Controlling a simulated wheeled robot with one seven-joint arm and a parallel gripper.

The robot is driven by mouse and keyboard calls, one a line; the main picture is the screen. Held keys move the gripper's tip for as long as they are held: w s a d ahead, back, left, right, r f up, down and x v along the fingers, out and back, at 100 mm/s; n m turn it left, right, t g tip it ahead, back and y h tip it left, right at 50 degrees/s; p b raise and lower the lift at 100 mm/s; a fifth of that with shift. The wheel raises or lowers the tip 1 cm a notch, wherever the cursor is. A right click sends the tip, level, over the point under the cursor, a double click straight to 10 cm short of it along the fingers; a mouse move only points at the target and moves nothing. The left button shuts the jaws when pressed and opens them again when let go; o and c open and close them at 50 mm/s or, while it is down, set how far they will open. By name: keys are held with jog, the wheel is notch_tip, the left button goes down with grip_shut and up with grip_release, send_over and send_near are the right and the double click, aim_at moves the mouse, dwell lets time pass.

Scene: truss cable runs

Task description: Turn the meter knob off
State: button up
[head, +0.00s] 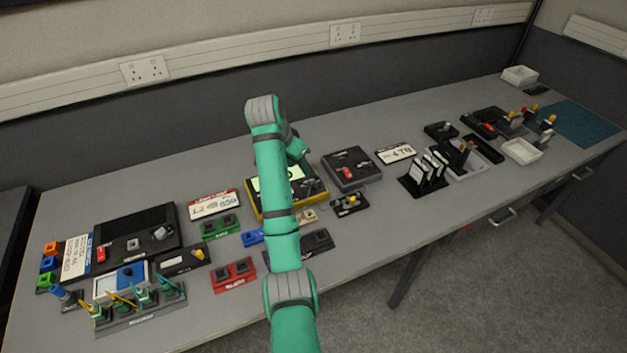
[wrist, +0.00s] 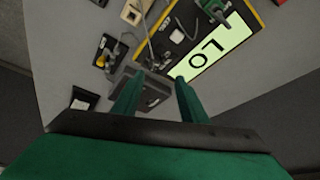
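The meter (head: 260,211) is a yellow-edged dark unit with a pale green screen in the middle of the bench in the head view, partly hidden behind my arm. In the wrist view its screen (wrist: 208,48) reads "LO" and its black panel (wrist: 170,34) carries cables and small fittings. I cannot clearly pick out the knob. My gripper (wrist: 159,78) has its two green fingers apart, with nothing held between them. They reach towards the meter's edge and a dark grey box (wrist: 153,92). In the head view my arm hides the fingers.
A dark box with a red switch (head: 350,167) stands right of the meter, with a small yellow-lever unit (head: 350,204) in front. Green (head: 220,228) and red (head: 233,274) socket blocks lie to the left. Upright cards (head: 428,171) stand further right. The bench front edge is nearby.

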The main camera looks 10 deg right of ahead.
aim_at(312, 182)
jog(key=x, duration=0.7)
jog(key=s+d+x, duration=0.1)
jog(key=x, duration=0.2)
jog(key=shift+w+d+f, duration=0.15)
jog(key=shift+d+f, duration=0.05)
jog(key=shift+f, duration=0.1)
jog(key=shift+c, duration=0.6)
grip_shut()
